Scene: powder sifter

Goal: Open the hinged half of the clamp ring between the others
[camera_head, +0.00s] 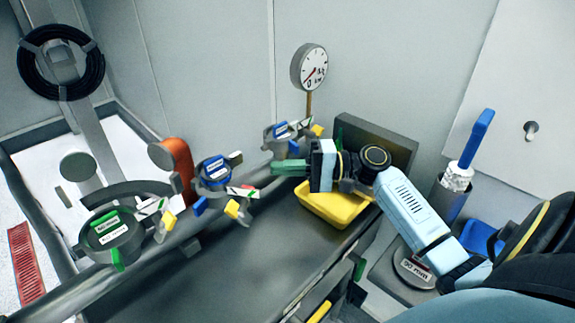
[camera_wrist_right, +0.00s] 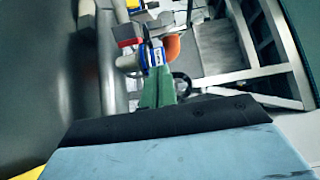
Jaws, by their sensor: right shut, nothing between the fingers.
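Several clamp fittings stand in a row along the dark grey body. The middle clamp ring (camera_head: 215,170) has a blue band, a white label and blue and yellow tabs; it is the one between the others. Whether its hinged half is open I cannot tell. The near-left clamp (camera_head: 112,232) has green tabs. The far clamp (camera_head: 283,133) has blue and yellow tabs. My right gripper (camera_head: 277,168) has green fingers, shut and empty, to the right of the middle ring and apart from it. In the wrist view its fingers (camera_wrist_right: 158,88) point toward a blue ring (camera_wrist_right: 153,54). My left gripper is not in view.
A yellow tray (camera_head: 311,207) lies below my right gripper. An orange cylinder (camera_head: 174,165) stands beside the middle clamp. A dial gauge (camera_head: 310,68) rises behind the far clamp. A blue-handled tool (camera_head: 477,137) stands in a container at right.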

